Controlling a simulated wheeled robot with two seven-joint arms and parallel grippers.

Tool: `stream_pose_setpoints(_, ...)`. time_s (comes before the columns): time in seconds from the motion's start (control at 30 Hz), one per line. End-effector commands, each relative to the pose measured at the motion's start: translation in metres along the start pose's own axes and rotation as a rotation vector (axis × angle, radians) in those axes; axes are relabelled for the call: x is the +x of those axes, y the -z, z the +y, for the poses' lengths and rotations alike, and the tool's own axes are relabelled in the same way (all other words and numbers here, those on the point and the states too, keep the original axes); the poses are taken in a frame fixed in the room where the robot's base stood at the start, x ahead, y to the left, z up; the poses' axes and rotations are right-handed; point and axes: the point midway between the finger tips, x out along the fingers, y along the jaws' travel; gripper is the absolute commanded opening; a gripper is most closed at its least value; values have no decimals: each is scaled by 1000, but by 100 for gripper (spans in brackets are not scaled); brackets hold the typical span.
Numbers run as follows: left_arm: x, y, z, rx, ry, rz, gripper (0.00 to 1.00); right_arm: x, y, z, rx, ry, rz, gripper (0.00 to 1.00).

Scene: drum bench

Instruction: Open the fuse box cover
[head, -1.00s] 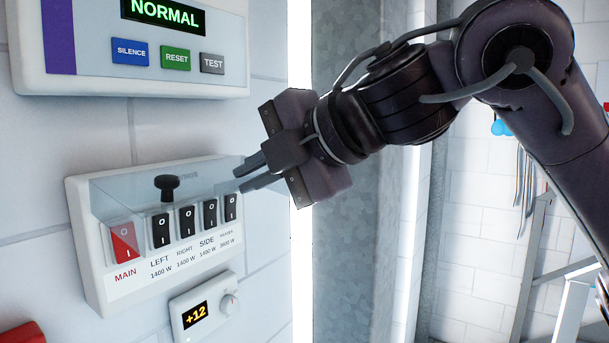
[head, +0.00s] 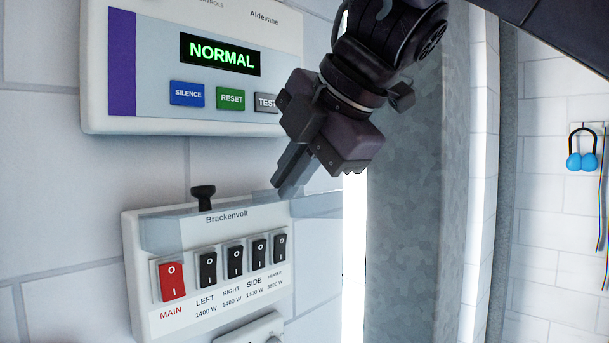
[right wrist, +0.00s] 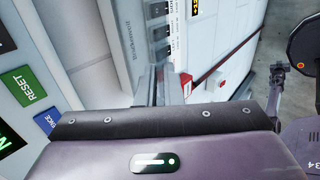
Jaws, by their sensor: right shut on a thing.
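The white Brackenvolt fuse box (head: 140,290) is on the tiled wall in the head view, with a red MAIN switch (head: 172,281) and several black switches in a row. Its clear cover (head: 318,204) is raised, standing out from the top above the switches, with a black knob (head: 203,194) on it. My right gripper (head: 284,184) is shut on the cover near its right part; the exact contact is hard to see through the clear plastic. The right wrist view shows the fingers (right wrist: 160,86) beside the fuse box (right wrist: 150,28).
A panel (head: 95,90) reading NORMAL, with SILENCE, RESET and TEST buttons, is just above the box. A white unit (head: 255,330) is partly visible below. A grey metal post (head: 405,230) stands to the right. Blue ear defenders (head: 581,160) hang far right.

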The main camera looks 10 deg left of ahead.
Motion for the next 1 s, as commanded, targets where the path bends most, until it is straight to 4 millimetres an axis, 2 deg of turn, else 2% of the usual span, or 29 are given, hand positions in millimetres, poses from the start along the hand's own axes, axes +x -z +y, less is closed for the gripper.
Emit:
stream_pose_setpoints(0.03,1,0,0,0,0,-1,36,6,2,-1,-5,8,3,0)
stream_pose_setpoints(0.37,1,0,1,-1,-2,-1,36,6,2,-1,-6,11,5,0)
stream_pose_setpoints(0.4,1,0,2,-1,-2,-1,36,6,2,-1,-6,11,5,9)
stream_pose_setpoints(0.53,1,-1,3,-2,-4,-1,36,6,2,-1,-7,11,5,25)
stream_pose_setpoints(0.87,1,-1,3,-2,-4,-1,36,6,2,0,-8,8,4,25)
stream_pose_setpoints(1.0,1,-1,3,-1,-4,-2,36,-2,2,-1,-9,5,1,25)
